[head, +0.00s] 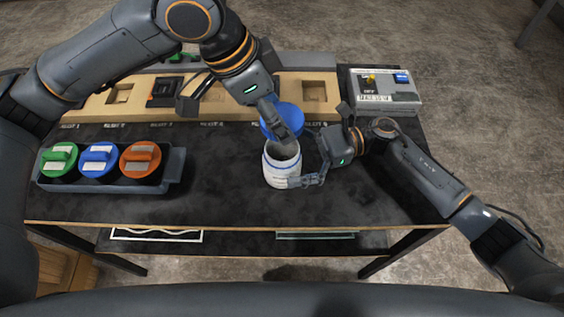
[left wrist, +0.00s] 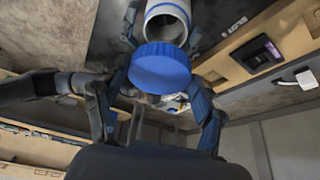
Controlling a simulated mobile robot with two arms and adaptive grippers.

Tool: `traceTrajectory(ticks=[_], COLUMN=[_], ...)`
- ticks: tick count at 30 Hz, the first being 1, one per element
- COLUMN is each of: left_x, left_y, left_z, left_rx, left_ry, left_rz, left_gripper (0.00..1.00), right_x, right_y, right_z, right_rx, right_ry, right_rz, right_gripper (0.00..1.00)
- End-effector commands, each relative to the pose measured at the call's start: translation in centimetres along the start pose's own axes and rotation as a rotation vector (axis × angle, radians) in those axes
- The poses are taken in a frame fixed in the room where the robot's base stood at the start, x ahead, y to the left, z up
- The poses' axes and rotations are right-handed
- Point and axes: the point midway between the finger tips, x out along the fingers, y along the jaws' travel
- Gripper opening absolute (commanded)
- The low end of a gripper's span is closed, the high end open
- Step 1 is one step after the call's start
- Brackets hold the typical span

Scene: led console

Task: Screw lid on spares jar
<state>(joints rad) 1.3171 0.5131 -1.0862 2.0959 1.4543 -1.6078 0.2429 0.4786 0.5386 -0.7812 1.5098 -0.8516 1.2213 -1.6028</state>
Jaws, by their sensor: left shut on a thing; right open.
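The blue lid (head: 287,117) is held in my left gripper (head: 284,124), above and just behind the jar's mouth. In the left wrist view the round blue lid (left wrist: 160,70) sits between the fingers of that gripper (left wrist: 165,85), apart from the jar. The white spares jar (head: 281,168) stands upright and uncovered on the dark bench, and its open rim also shows in the left wrist view (left wrist: 167,20). My right gripper (head: 305,160) is open at the jar's right side, with a finger near its lower front. Whether it touches the jar is unclear.
A grey tray (head: 175,170) with green, blue and orange round-topped items stands at left. A tan slotted rack (head: 235,105) runs along the back. A grey switch box (head: 386,92) stands at back right. The bench front (head: 225,205) is clear.

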Motion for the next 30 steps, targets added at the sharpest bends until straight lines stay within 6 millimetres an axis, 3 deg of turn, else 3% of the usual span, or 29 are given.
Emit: traceTrajectory(ticks=[12, 24, 30], left_x=[0.0, 0.0, 1.3], left_y=[0.0, 0.0, 0.0], left_z=[0.0, 0.0, 0.6], left_rx=[0.000, 0.000, -0.002], left_ry=[0.000, 0.000, -0.001], left_rz=[0.000, 0.000, 0.003], left_gripper=[0.59, 0.59, 0.59], right_x=[0.7, 0.7, 0.6], right_y=[0.0, 0.0, 0.0], right_z=[0.1, 0.0, 0.0], right_rx=[-0.001, -0.001, -0.001], right_ry=[0.000, 0.000, 0.000], right_rz=[0.000, 0.000, 0.000], right_gripper=[0.99, 0.18, 0.15])
